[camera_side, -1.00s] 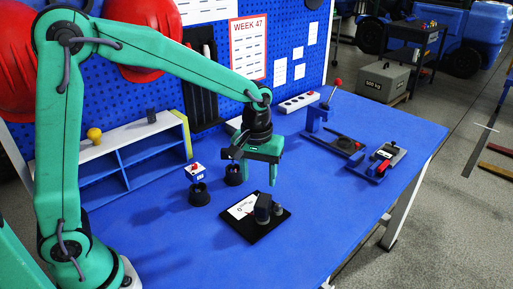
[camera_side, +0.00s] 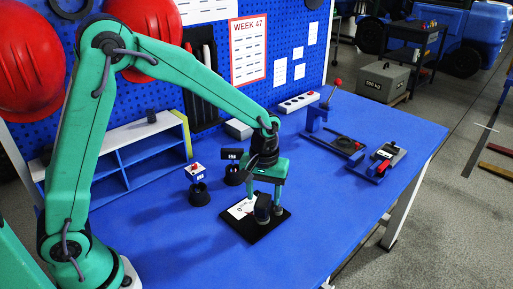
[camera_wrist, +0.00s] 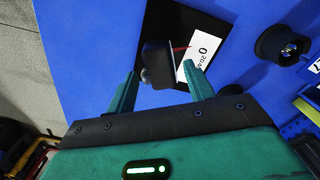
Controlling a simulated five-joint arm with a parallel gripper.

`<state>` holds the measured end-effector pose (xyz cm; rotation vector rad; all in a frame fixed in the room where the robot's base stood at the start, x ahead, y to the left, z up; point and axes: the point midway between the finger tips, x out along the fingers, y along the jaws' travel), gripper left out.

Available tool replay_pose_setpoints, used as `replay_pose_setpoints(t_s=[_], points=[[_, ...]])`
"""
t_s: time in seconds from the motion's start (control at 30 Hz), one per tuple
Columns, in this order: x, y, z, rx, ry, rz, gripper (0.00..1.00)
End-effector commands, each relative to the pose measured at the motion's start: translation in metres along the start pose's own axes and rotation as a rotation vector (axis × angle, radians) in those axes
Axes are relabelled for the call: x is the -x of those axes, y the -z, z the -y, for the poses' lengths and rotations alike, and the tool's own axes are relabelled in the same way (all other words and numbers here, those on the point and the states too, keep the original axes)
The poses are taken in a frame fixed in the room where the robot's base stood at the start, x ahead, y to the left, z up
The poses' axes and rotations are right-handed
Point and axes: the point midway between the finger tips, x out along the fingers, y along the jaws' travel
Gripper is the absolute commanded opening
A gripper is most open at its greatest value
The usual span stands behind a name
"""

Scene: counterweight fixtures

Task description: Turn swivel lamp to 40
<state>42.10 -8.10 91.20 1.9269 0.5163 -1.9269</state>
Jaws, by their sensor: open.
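The swivel lamp is a dark, blocky head (camera_side: 263,208) on a black base plate (camera_side: 250,235). A white scale card (camera_side: 242,207) lies on the plate; the wrist view shows the head (camera_wrist: 155,62) with a thin red pointer (camera_wrist: 180,48) reaching toward the card (camera_wrist: 203,52) near its 0. Figures beyond 20 are hard to read. My gripper (camera_side: 264,203) is low over the plate, fingers pointing down. In the wrist view its fingers (camera_wrist: 162,88) are apart, one on each side of the head; whether they touch it I cannot tell.
Two small fixtures on black round stands, one with a white-and-red top (camera_side: 197,180) and one dark (camera_side: 233,168), stand behind and left. A blue shelf (camera_side: 125,165) is at the left. A red-knobbed lever fixture (camera_side: 330,125) and a smaller fixture (camera_side: 383,160) stand right. The front tabletop is clear.

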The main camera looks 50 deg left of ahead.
Motion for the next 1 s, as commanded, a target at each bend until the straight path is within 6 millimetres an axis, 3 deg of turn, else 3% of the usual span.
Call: replay_pose_setpoints(t_s=[0.23, 0.63, 0.67, 0.87, 1.0], points=[[-0.026, -0.001, 0.001, 0.000, 0.002, 0.002, 0.53], [-0.032, 0.000, 0.000, 0.000, 0.000, 0.000, 0.53], [-0.032, 0.000, 0.000, 0.000, 0.000, 0.000, 0.51], [-0.032, 0.000, 0.000, 0.000, -0.001, -0.001, 0.12], [-0.032, 0.000, -0.001, -0.002, -0.001, -0.002, 0.11]])
